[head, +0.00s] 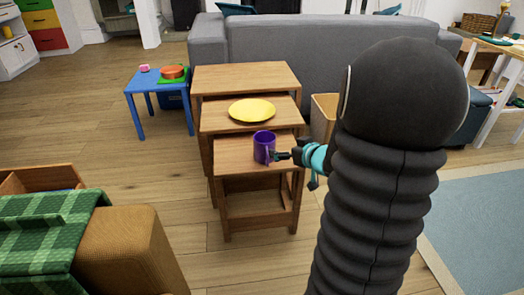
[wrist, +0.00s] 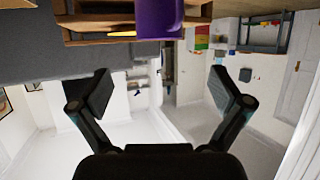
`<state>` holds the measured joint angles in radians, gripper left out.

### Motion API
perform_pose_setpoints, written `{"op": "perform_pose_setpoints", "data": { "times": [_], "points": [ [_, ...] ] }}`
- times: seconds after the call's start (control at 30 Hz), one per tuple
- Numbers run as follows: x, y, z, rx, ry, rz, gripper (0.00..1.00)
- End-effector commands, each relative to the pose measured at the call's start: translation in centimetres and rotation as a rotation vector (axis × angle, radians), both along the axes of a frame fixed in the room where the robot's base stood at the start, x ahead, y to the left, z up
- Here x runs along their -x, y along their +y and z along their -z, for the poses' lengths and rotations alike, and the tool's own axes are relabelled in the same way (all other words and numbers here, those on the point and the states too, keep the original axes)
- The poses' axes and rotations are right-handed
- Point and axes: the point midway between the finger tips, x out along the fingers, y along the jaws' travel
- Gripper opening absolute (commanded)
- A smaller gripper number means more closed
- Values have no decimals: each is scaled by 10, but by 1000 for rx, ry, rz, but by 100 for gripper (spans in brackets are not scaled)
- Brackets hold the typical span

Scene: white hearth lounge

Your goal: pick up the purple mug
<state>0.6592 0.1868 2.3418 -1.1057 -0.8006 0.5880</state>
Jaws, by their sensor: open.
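The purple mug (head: 262,146) stands upright on the lowest, front top of the stepped wooden nesting tables (head: 236,170). Its handle is on the near right side. My gripper (head: 284,155) is just right of the mug, at about its height; whether it touches the mug cannot be told in the head view. In the wrist view, which looks upside down, the mug (wrist: 158,18) is at the top edge, partly cut off. My gripper's fingers (wrist: 161,86) are spread wide with nothing between them.
A yellow plate (head: 251,110) lies on the middle table top behind the mug. A blue table (head: 146,84) with an orange pot (head: 173,72) stands back left. A grey sofa (head: 300,50) is behind. A brown ottoman (head: 125,250) is front left.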

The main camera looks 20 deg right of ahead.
Motion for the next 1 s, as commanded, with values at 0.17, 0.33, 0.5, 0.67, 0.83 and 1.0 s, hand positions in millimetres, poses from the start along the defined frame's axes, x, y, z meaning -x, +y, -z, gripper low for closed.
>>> {"op": "perform_pose_setpoints", "data": {
  "times": [0.17, 0.33, 0.5, 0.67, 0.83, 1.0],
  "points": [
    [-22, 4, 12, -5, -1, -8, 100],
    [-51, 7, 24, -5, 0, -7, 100],
    [-71, 8, 31, -3, -1, -4, 100],
    [-79, 9, 33, -3, -2, -3, 100],
    [-97, 10, 38, -2, -2, -5, 100],
    [-119, 12, 44, -4, -2, -4, 100]
  ]
}}
